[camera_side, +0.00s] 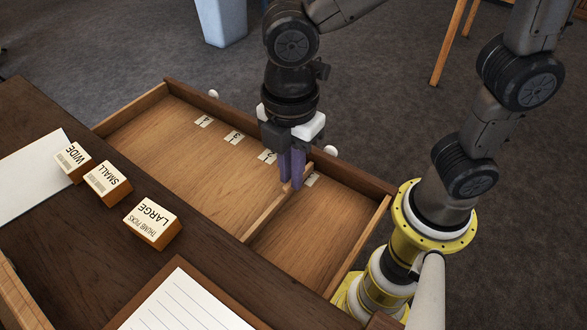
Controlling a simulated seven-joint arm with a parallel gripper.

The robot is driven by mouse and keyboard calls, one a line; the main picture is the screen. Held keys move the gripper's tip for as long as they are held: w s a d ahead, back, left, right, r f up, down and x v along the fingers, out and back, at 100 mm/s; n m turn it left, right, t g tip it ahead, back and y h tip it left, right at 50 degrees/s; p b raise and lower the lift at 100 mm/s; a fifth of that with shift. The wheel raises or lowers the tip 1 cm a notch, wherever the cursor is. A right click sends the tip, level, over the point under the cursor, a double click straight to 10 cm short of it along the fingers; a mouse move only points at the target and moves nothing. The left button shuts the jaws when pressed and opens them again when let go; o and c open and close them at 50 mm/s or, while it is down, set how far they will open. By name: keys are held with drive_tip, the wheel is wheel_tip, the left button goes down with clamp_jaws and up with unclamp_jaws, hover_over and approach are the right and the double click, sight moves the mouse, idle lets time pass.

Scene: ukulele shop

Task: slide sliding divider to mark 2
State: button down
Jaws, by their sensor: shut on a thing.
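The open wooden drawer (123,110) has a row of small white mark labels along its far wall. The sliding divider (267,213) is a thin wooden strip running across the drawer. Its far end lies between the mark 2 label (266,156) and the rightmost label (312,179), closer to the rightmost one. My gripper (291,184) points down with its purple fingers shut on the divider, near its far end. The gripper partly covers the mark 2 label and hides part of the divider.
The mark 3 label (234,137) and another label (203,121) lie farther left. The drawer floor (190,160) left of the divider is empty. Three labelled blocks, WIDE (73,162), SMALL (108,183) and LARGE (152,223), stand on the dark desktop (70,255).

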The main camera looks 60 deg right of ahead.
drive_tip(key=w, duration=0.8)
drive_tip(key=shift+w+r, duration=0.1)
drive_tip(key=shift+w, duration=0.05)
drive_tip(key=c, duration=0.9)
unclamp_jaws()
wheel_tip(320, 180, up, 14)
drive_tip(key=shift+f, duration=0.15)
